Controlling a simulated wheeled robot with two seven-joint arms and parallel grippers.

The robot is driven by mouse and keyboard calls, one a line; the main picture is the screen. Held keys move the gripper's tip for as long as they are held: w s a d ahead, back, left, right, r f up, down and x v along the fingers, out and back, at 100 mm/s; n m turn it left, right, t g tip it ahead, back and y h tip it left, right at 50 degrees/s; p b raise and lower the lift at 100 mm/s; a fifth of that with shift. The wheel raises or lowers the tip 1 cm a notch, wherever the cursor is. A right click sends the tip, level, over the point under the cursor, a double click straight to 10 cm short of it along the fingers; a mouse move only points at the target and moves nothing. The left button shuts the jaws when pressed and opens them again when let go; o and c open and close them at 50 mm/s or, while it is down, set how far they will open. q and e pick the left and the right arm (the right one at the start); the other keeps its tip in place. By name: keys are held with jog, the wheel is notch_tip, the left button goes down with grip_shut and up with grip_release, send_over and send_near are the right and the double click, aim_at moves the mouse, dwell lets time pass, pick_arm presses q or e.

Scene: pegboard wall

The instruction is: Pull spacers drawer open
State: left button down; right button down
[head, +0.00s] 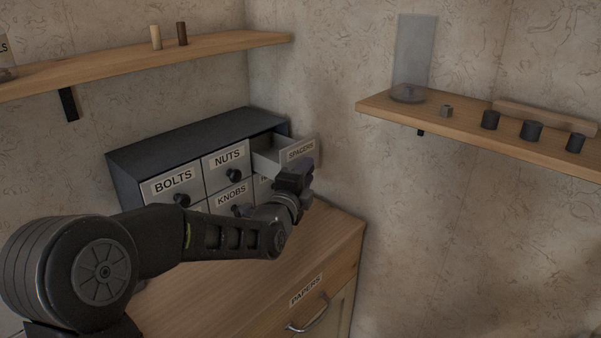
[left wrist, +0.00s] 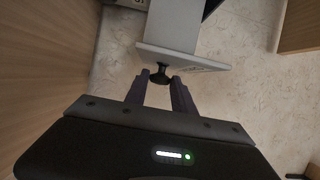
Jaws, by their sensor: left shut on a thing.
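The spacers drawer (head: 300,151) is at the upper right of a dark cabinet (head: 150,160) and stands pulled out from it, with its inside partly visible. My left gripper (head: 296,178) is at the drawer's front, below its label. In the left wrist view the drawer front (left wrist: 184,56) shows as a pale panel. Its dark round knob (left wrist: 161,74) sits between the fingers of my left gripper (left wrist: 161,80), which is shut on it. The head view hides the knob behind the gripper. My right gripper is not in view.
The cabinet stands on a wooden counter (head: 215,275) with a papers drawer (head: 306,291) below. Bolts (head: 173,181), nuts (head: 228,157) and knobs (head: 231,195) drawers are shut. A right wall shelf (head: 470,125) holds several small items.

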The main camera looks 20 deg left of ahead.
pick_arm(q)
jog(key=c, duration=1.1)
grip_release()
jog(key=shift+o, duration=0.2)
jog(key=s, duration=0.7)
jog(key=shift+s+d, duration=0.2)
jog(key=shift+s, duration=0.2)
